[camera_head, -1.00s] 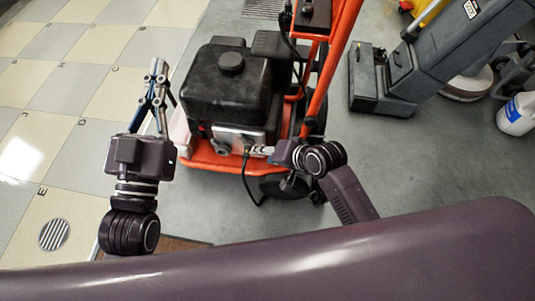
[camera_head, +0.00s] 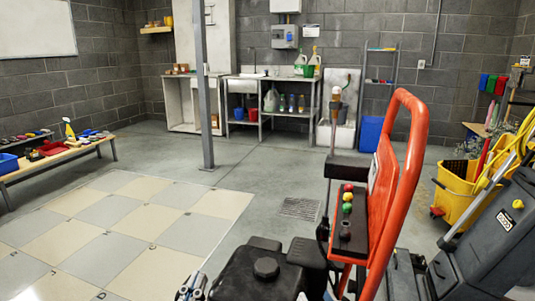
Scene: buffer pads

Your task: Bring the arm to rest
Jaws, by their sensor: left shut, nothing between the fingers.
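Only the tip of my left gripper (camera_head: 191,288) shows, at the bottom edge of the head view, left of the black engine. It is shut and holds nothing. The rest of my left arm is below the picture. My right gripper and arm are not in view.
An orange-handled machine (camera_head: 413,130) with a black engine (camera_head: 262,277) stands close in front. A yellow mop bucket (camera_head: 457,190) and a dark grey cleaning machine (camera_head: 490,240) are at the right. A low bench (camera_head: 65,155) with pads is at the left. The tiled floor (camera_head: 120,225) is clear.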

